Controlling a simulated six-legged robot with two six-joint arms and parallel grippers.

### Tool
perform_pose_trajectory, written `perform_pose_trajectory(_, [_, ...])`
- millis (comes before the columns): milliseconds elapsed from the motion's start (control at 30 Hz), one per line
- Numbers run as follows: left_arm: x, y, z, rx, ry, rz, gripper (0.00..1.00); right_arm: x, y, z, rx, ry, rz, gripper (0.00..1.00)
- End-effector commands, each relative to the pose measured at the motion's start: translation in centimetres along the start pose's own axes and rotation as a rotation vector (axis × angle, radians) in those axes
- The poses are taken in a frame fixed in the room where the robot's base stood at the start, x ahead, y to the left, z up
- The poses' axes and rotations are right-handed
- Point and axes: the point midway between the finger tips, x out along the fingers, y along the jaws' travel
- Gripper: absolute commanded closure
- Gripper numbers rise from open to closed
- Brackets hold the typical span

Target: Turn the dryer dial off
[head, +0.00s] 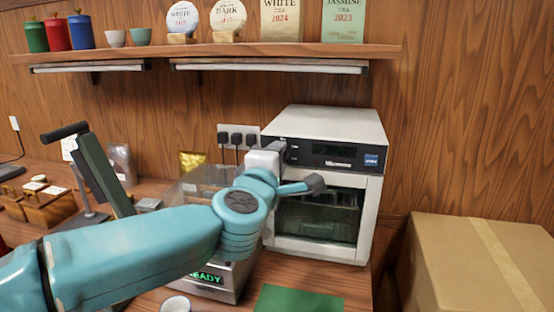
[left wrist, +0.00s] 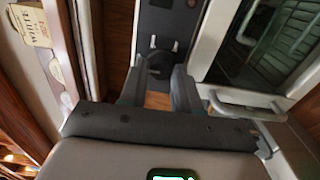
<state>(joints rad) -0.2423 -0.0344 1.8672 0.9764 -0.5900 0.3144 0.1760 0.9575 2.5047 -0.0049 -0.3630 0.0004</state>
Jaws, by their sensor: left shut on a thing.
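The dryer (head: 335,122) is a white box with a dark front panel and a glass door, standing on the counter at centre right. My left arm reaches across to the left end of its panel, where my left gripper (head: 281,152) is. In the left wrist view, my left gripper (left wrist: 158,78) has its two fingers on either side of the dark dial (left wrist: 158,62) and is shut on it. The dial is hidden in the head view, and its pointer direction cannot be read. My right gripper is not in view.
The dryer's door handle (left wrist: 245,104) is close beside my gripper in the wrist view. A cardboard box (head: 480,265) stands at right. A shelf (head: 225,50) with canisters, cups and tea cakes runs above. A green mat (head: 298,300) lies in front of the dryer.

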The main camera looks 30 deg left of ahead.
Motion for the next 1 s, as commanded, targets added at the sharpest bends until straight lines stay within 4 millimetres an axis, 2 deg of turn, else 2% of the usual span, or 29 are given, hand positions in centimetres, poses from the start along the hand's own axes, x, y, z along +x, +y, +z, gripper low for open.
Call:
perform_pose_trajectory(33, [0.0, 0.1, -0.1, -0.001, 0.002, 0.002, 0.65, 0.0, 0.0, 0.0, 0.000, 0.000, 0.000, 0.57])
perform_pose_trajectory(100, [0.0, 0.1, -0.1, 0.000, 0.002, 0.002, 0.43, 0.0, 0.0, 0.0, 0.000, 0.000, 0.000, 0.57])
perform_pose_trajectory(400, [-0.1, 0.1, 0.0, 0.000, 0.001, 0.001, 0.43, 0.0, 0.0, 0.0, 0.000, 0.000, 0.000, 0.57])
perform_pose_trajectory(533, [-1.3, 0.1, 0.1, 0.000, -0.001, 0.002, 0.43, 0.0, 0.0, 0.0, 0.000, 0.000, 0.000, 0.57])
perform_pose_trajectory(667, [-4.1, 0.2, 0.1, -0.002, -0.004, 0.004, 0.43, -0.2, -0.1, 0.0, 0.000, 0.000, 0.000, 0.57])
perform_pose_trajectory(1000, [-12.9, 0.3, 0.1, -0.002, -0.006, 0.004, 0.43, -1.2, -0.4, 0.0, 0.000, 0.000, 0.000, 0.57])
